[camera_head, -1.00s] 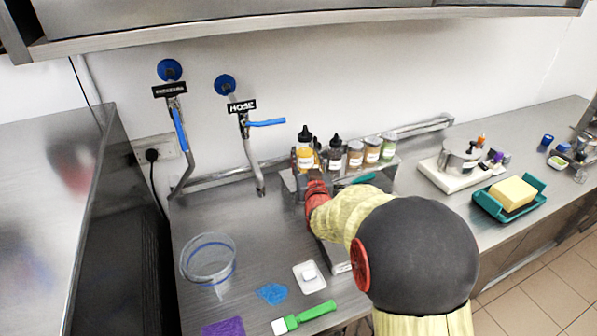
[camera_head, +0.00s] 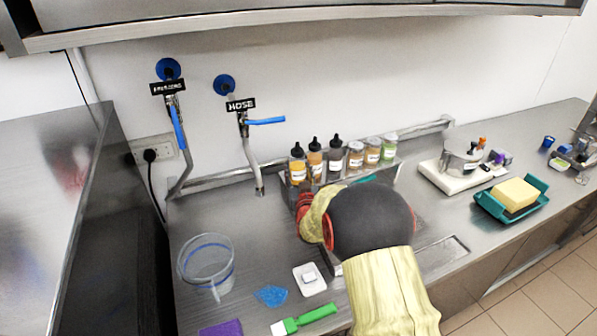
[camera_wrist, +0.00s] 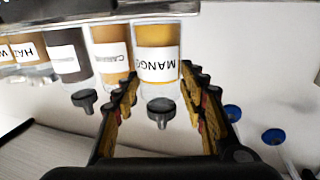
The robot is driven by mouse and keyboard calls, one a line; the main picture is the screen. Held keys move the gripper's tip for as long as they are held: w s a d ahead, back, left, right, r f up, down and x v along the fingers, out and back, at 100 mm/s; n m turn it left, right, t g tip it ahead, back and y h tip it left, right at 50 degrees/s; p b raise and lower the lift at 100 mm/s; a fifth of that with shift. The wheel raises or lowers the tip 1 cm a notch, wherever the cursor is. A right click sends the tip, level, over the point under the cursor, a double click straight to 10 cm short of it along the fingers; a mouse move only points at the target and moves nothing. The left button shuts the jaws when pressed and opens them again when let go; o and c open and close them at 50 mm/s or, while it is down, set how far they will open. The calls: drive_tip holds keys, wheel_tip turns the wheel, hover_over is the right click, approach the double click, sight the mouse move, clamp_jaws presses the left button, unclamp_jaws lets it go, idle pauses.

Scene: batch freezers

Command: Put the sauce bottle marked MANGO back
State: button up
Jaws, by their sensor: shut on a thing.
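The sauce bottle marked MANGO (camera_wrist: 157,60) appears upside down in the wrist view, with yellow-orange sauce, a white label and a black nozzle cap. It is between the two fingers of my gripper (camera_wrist: 160,80), which is shut on it. In the head view the same bottle (camera_head: 297,168) is upright at the left end of the row in the steel rack (camera_head: 287,182). My gripper there is mostly hidden behind my arm. Whether the bottle's base rests on the rack floor is hidden.
An amber bottle (camera_head: 315,160) and a dark bottle (camera_head: 335,161) stand close to its right, then several lidded jars (camera_head: 372,151). A HOSE tap (camera_head: 250,150) hangs at the left. A clear bucket (camera_head: 207,265) and green brush (camera_head: 305,319) lie on the counter.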

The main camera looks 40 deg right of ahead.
drive_tip(key=shift+f+b, duration=0.15)
drive_tip(key=shift+b, duration=0.15)
drive_tip(key=o, duration=1.3)
drive_tip(key=shift+r+p, duration=0.25)
drive_tip(key=shift+p, duration=0.15)
drive_tip(key=shift+p+v, duration=0.6)
drive_tip(key=shift+v, duration=5.5)
drive_tip(key=shift+d, duration=0.1)
